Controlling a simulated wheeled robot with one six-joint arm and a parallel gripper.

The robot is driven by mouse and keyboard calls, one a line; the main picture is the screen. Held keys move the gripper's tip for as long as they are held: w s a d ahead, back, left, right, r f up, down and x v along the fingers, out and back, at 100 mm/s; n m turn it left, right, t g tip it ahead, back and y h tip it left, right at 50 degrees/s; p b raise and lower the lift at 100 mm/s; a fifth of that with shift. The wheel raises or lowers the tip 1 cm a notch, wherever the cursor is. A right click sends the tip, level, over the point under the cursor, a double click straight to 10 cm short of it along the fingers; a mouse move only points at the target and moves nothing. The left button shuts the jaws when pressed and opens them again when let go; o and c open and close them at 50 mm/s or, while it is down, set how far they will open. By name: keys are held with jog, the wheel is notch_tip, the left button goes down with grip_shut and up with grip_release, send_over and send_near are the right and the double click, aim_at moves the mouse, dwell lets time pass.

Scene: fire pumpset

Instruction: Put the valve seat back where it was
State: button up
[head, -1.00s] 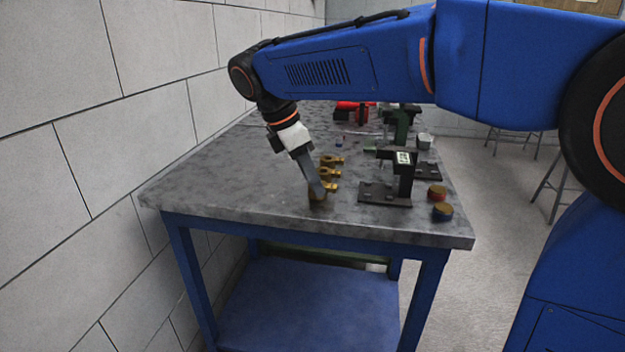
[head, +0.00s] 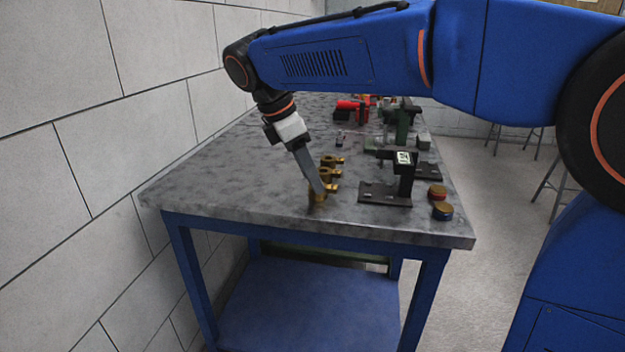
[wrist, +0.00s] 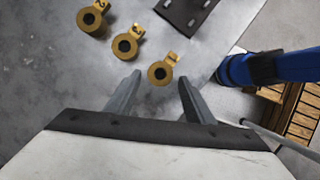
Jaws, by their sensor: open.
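Three brass rings with flat tags lie in a slanting row on the grey bench top; which is the valve seat I cannot tell for sure. In the wrist view the far ring (wrist: 92,18) has a tag marked 2, the middle ring (wrist: 126,45) a tag that looks like 3, and the nearest ring (wrist: 160,73) a tag I cannot read clearly. My gripper (wrist: 160,84) is open and empty, its fingertips on either side of and just short of the nearest ring. In the head view my gripper (head: 319,190) partly hides that ring.
A black bracket on a plate (head: 385,194) stands right of the rings. Two round caps (head: 437,193) lie near the bench's right edge. Green (head: 403,122) and red (head: 351,105) fixtures stand farther back. The bench's left side is clear, beside the block wall.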

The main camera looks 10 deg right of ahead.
jog(key=v, duration=1)
